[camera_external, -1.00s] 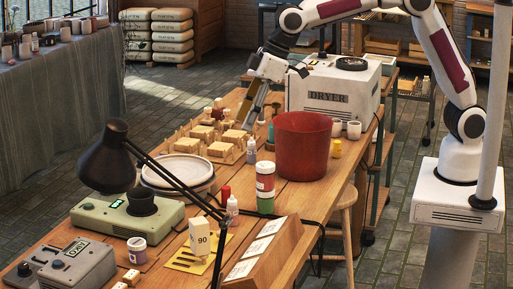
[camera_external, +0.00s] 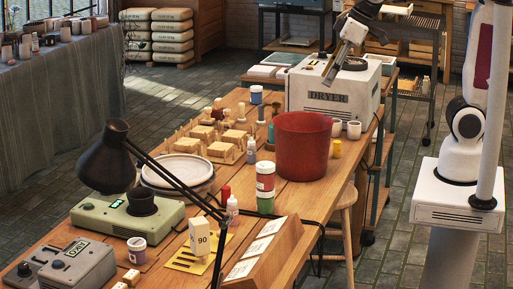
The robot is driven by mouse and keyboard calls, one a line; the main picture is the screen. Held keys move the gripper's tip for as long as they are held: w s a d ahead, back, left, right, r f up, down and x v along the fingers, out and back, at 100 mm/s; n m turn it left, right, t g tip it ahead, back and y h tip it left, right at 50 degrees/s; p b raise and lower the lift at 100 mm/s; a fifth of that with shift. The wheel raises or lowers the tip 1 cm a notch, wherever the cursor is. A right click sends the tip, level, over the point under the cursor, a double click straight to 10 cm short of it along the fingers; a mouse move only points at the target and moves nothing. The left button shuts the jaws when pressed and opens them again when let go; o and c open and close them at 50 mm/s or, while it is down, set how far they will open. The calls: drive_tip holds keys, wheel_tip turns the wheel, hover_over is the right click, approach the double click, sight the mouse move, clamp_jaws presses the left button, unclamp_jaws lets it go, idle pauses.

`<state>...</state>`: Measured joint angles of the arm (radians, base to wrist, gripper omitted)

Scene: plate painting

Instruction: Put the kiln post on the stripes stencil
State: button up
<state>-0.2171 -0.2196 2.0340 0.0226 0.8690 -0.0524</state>
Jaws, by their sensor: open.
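My gripper (camera_external: 330,82) is open and empty, high at the back near the dryer, well apart from the post.
A red bucket (camera_external: 302,148) stands mid-table, with a white dryer (camera_external: 335,100) behind it. A black lamp (camera_external: 107,160) arches over the front left. A wooden card rack (camera_external: 270,252) sits right of the stencil. Small bottles (camera_external: 232,210) stand just behind it.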

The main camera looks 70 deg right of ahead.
drive_tip(key=s+d+f+m, duration=0.1)
drive_tip(key=s+d, duration=0.3)
drive_tip(key=s, duration=0.4)
drive_tip(key=s+d+f+m+h, duration=0.1)
drive_tip(key=s+d+f, duration=0.3)
drive_tip(key=s, duration=0.5)
drive_tip(key=shift+d+f+m+t, duration=0.15)
drive_tip(key=shift+d+m+t, duration=0.15)
drive_tip(key=shift+d+m, duration=0.25)
drive_tip(key=shift+s, duration=0.1)
